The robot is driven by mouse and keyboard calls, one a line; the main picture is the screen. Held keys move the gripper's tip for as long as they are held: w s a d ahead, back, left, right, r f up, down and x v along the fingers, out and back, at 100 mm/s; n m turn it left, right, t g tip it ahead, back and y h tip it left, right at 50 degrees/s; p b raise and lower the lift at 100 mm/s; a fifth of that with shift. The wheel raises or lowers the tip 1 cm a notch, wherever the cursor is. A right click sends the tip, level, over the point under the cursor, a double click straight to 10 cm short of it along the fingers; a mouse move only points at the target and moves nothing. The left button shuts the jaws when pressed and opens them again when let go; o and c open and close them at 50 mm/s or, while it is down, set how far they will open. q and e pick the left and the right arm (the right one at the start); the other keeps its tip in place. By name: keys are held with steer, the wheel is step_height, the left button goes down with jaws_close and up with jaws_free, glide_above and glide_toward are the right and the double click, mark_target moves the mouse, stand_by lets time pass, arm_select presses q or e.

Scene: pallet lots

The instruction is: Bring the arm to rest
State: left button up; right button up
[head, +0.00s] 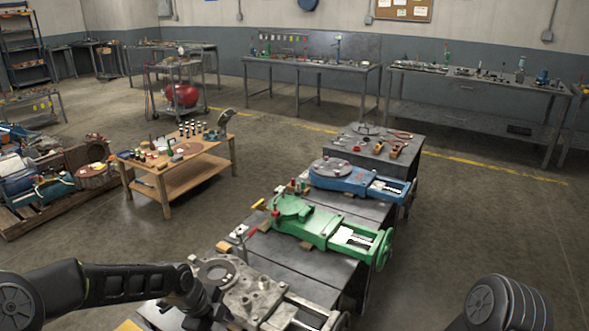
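My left arm (125,283) comes in black from the lower left and reaches over the near end of a dark metal workbench. Its wrist end and gripper (205,306) are beside a grey metal machine vise (250,297). The gripper is dark and small, cut by the frame's lower edge, and I cannot tell whether it is open or touches the vise. Of my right arm only a rounded black link (505,305) shows at the lower right; its gripper is out of view.
A green vise (320,228) and a blue vise (355,180) stand farther along the bench. A wooden table (190,183) with small items stands left, near a loaded pallet (30,216). Benches (310,66) line the back wall. The floor on the right (480,220) is clear.

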arm_select(q)
steer(key=s+d+f+n+h, duration=0.2)
steer(key=s+d+f+n, duration=0.75)
steer(key=n, duration=0.55)
steer(key=s+f+n+g, duration=0.1)
steer(key=s+f+n, duration=0.3)
steer(key=s, duration=0.5)
steer(key=s+d+f+n+g, duration=0.1)
steer(key=s+f+n, duration=0.3)
steer(key=s, duration=0.6)
steer(key=shift+s+d+f+y, duration=0.15)
steer(key=shift+s+f+y, duration=0.1)
steer(key=shift+f+y, duration=0.2)
